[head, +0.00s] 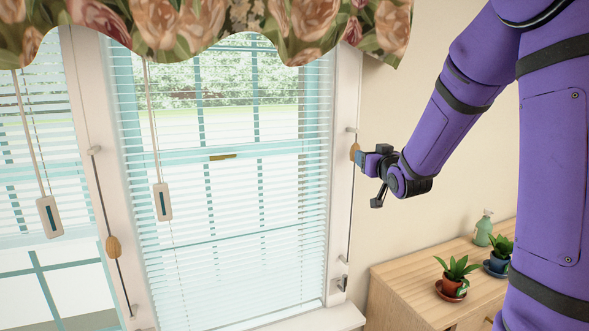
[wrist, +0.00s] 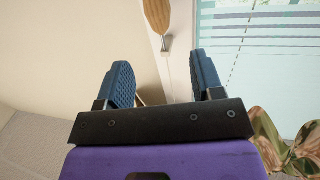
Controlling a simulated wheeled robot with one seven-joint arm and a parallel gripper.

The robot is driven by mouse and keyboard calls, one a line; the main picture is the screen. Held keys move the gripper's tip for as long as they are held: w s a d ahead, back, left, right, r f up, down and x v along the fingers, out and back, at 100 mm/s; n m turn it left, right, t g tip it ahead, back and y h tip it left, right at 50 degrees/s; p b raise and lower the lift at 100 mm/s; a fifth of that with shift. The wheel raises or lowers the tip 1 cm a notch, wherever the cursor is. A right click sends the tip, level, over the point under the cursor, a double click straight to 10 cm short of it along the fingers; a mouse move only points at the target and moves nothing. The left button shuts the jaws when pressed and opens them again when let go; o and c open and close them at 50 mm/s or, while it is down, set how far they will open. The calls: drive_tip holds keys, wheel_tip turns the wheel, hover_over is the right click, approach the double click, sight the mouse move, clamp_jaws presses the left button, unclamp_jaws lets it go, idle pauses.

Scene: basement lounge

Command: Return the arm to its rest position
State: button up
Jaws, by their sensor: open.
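My purple arm (head: 460,95) reaches in from the right in the head view. My gripper (head: 368,180) is beside the right window frame, with one finger overlapping the edge of a wooden knob (head: 354,151) in the picture. In the wrist view my gripper (wrist: 165,82) has its two blue fingers well apart, with nothing held between them. The wooden knob (wrist: 158,14) shows past the fingertips at the top, by a small metal bracket (wrist: 167,43). I cannot tell how far the fingertips are from the knob.
A wooden cabinet (head: 410,286) stands lower right, with potted plants (head: 455,280) and a green bottle (head: 483,228) on it. The window blind (head: 230,200) hangs left of my gripper. A floral valance (head: 215,25) is above. Open air lies between my gripper and the cabinet.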

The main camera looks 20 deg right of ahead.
drive_tip(key=s+a+g+y, duration=0.1)
drive_tip(key=s+a+g, duration=0.3)
drive_tip(key=s, duration=0.7)
drive_tip(key=s+a+n+g+y, duration=0.1)
drive_tip(key=s+a+g, duration=0.3)
drive_tip(key=s+a, duration=0.3)
drive_tip(key=s+a+g, duration=0.4)
drive_tip(key=s+a, duration=0.1)
drive_tip(key=s, duration=1.1)
drive_tip(key=shift+s+a+r+n+g+y, duration=0.15)
drive_tip(key=shift+a+n+g+y, duration=0.15)
drive_tip(key=shift+n+y, duration=0.1)
idle(0.9)
